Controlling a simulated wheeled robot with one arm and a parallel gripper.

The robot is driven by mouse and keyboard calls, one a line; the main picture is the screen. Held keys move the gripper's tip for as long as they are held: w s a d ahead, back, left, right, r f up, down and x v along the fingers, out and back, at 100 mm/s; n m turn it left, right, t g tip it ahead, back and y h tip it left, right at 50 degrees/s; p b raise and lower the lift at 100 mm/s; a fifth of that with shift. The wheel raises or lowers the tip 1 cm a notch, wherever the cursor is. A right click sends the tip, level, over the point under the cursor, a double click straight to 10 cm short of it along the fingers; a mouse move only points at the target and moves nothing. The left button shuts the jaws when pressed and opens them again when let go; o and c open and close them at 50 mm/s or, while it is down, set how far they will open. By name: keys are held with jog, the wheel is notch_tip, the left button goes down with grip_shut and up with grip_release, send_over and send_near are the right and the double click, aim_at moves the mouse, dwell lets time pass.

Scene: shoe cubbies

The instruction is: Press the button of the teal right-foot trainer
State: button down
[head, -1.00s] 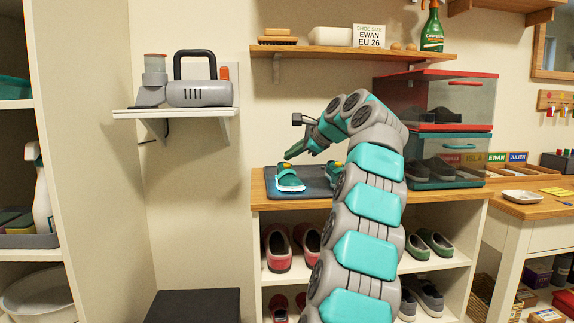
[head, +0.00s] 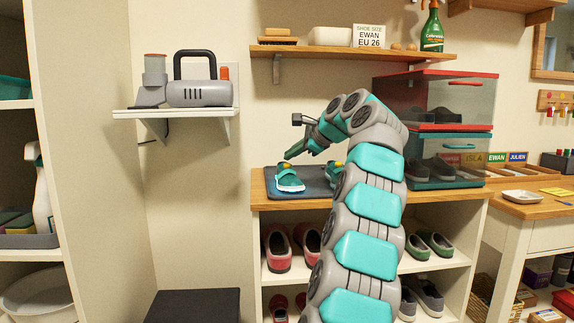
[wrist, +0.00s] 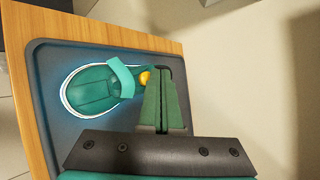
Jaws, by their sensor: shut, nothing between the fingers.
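A teal trainer (head: 289,180) with a white sole stands on a dark mat (head: 312,182) on top of the shoe cubby. A second teal trainer (head: 335,174) stands to its right, partly hidden by my arm. I cannot tell from the shapes which is the right-foot one. The wrist view shows one teal trainer (wrist: 92,92) with a light teal strap and a round yellow button (wrist: 145,78) at one end. My gripper (wrist: 161,72) is shut and empty, its tips just beside the button in that view. In the head view my gripper (head: 287,157) is above the left trainer; contact cannot be told.
A wall shelf (head: 345,51) with a spray bottle (head: 432,28) hangs above. Stacked red and teal boxes (head: 436,100) stand right of my arm. A small shelf (head: 175,112) with a grey device is at left. Other shoes fill the cubbies below.

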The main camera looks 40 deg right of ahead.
dwell(0.3)
jog(key=shift+w+f, duration=0.1)
jog(key=shift+f, duration=0.5)
dwell(0.4)
jog(key=shift+r, duration=0.1)
jog(key=shift+r+p, duration=0.55)
jog(key=shift+p, duration=0.3)
jog(key=r+p, duration=0.1)
jog(key=s+r+p, duration=0.1)
jog(key=r+p, duration=0.1)
jog(key=shift+a+r, duration=0.1)
jog(key=shift+a, duration=0.1)
jog(key=r, duration=0.2)
jog(key=shift+s+a+r, duration=0.2)
jog(key=shift+s+r, duration=0.1)
jog(key=shift+s, duration=0.05)
